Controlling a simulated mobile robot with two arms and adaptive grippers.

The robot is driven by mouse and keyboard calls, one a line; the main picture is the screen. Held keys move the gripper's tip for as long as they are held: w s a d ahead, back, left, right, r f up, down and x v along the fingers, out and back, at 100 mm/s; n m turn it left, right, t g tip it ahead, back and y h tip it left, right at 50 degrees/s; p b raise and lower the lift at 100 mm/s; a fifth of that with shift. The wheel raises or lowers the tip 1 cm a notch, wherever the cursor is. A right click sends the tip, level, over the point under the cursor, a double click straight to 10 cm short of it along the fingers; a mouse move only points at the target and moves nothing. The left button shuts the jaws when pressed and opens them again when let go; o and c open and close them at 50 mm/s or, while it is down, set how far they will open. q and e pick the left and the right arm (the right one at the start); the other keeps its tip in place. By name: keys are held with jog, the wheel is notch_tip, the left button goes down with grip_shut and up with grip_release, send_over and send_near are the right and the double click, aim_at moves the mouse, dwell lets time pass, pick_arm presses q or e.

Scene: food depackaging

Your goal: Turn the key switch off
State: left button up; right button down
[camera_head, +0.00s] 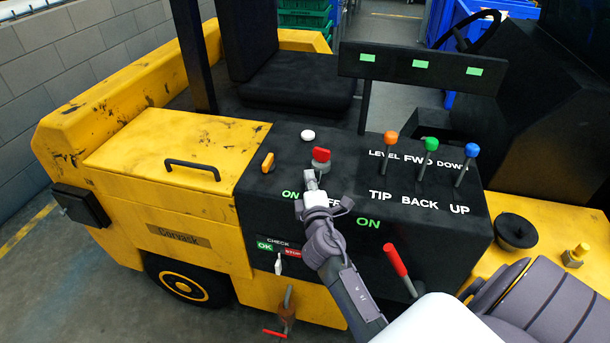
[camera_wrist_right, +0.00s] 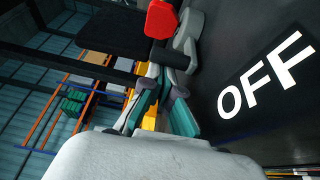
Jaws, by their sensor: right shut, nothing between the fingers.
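The key switch (camera_head: 320,157) has a red top on a grey base and stands on the black control panel (camera_head: 250,205). In the right wrist view its red top (camera_wrist_right: 161,20) shows at the upper middle, just beyond the fingers. My right gripper (camera_head: 311,180) is shut and empty, just in front of the switch; I cannot tell whether it touches it. A green ON label (camera_head: 290,194) lies left of the gripper. The white OFF label (camera_wrist_right: 265,82) is clear in the wrist view but partly hidden by the gripper in the head view. My left gripper is out of view.
A white button (camera_head: 307,135) and an orange switch (camera_head: 267,162) sit near the key switch. Levers with orange (camera_head: 391,137), green (camera_head: 431,144) and blue (camera_head: 472,149) knobs stand to the right. A red-handled lever (camera_head: 395,260) rises in front, beside my right arm.

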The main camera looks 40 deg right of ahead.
jog(key=shift+s+d, duration=0.95)
jog(key=shift+s, duration=0.05)
jog(key=shift+s+d, duration=0.2)
jog(key=shift+d, duration=0.05)
